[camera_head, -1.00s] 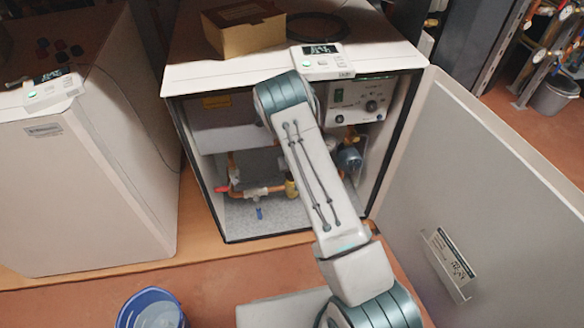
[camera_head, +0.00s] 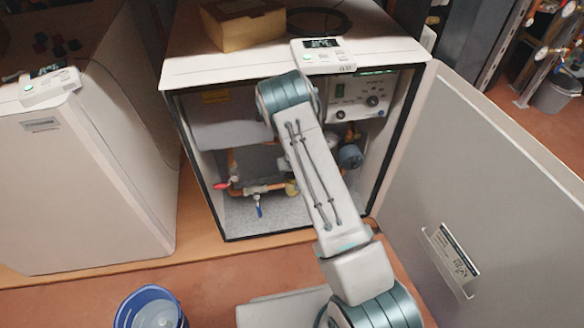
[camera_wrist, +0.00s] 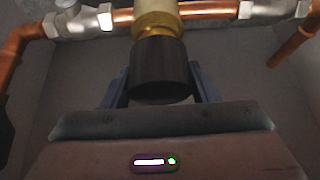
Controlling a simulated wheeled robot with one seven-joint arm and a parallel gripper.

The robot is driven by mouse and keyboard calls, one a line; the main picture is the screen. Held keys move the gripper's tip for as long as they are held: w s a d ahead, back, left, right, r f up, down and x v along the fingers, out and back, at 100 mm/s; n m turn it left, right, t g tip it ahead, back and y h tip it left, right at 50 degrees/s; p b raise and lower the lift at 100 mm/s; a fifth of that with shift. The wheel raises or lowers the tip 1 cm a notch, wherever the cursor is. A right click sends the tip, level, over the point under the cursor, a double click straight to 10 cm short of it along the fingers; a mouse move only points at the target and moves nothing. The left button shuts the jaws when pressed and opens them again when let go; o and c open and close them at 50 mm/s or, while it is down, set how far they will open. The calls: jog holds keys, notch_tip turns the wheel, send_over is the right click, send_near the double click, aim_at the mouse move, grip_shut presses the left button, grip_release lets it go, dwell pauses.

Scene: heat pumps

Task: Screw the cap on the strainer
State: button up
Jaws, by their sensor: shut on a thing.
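The strainer (camera_wrist: 155,18) is a brass fitting in a horizontal copper pipe line in the wrist view. In the head view a small yellow brass part of it (camera_head: 291,188) shows beside my arm, low inside the open heat pump cabinet. The cap (camera_wrist: 160,68) is a dark cylinder directly below the brass neck, lined up with it and apparently touching it. My gripper (camera_wrist: 161,88) is shut on the cap, with one blue-grey finger on each side. In the head view my arm hides the gripper and the cap. The threads cannot be seen.
A red-handled valve (camera_head: 221,186) and a blue-handled valve (camera_head: 259,211) sit on the pipes to the left. The open cabinet door (camera_head: 480,190) stands on the right. A control box (camera_head: 360,98) is above. A blue bucket (camera_head: 150,308) stands on the floor.

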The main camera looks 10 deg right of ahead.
jog(key=shift+f+b, duration=0.55)
jog(key=shift+f, duration=0.2)
jog(key=shift+f+b, duration=0.5)
jog(key=shift+b, duration=0.05)
dwell(0.4)
jog(key=o, duration=1.1)
jog(key=shift+c, duration=0.2)
